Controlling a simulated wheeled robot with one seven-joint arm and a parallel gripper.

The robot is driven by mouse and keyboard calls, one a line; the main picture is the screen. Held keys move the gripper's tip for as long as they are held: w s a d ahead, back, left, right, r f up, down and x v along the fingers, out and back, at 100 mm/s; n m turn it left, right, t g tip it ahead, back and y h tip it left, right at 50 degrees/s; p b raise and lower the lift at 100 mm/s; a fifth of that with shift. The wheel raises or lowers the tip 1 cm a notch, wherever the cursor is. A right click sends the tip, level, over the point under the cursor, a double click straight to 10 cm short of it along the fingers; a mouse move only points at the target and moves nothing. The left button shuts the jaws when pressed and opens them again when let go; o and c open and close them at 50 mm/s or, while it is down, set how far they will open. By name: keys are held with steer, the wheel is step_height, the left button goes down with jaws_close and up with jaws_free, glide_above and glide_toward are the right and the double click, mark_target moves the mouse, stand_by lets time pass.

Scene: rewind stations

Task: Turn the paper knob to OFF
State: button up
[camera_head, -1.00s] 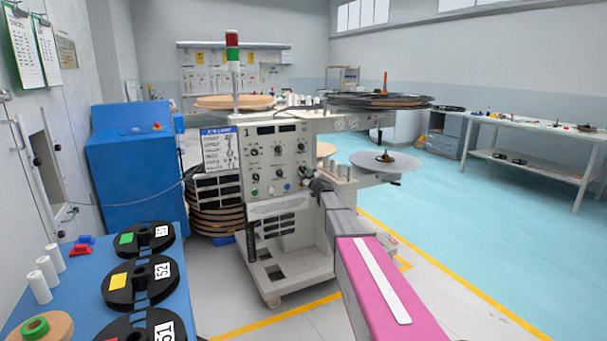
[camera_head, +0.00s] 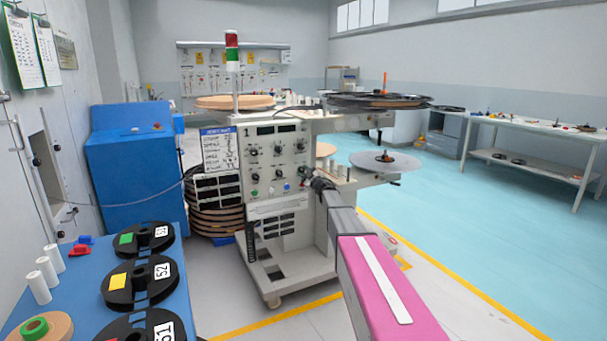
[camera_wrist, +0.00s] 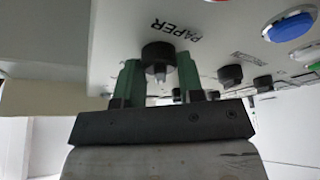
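The paper knob (camera_wrist: 158,55) is a round black knob on the pale control panel. The word PAPER is printed beside it and reads upside down in the wrist view. My gripper (camera_wrist: 160,76) has its two green fingers on either side of this knob, with no clear gap at the knob's sides, so it looks closed on it. In the head view the control panel (camera_head: 274,160) is on the front of the rewind machine, and my arm reaches its lower right corner. My wrist hides the knob and fingers there. No OFF mark is readable.
A blue button (camera_wrist: 288,26) and further black knobs (camera_wrist: 230,75) lie right of the fingers in the wrist view. In the head view a blue table (camera_head: 85,268) with black reels stands front left, and a blue cabinet (camera_head: 135,165) behind it. Floor at the right is open.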

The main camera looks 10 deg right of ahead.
steer(key=o, duration=0.4)
steer(key=v, duration=1.1)
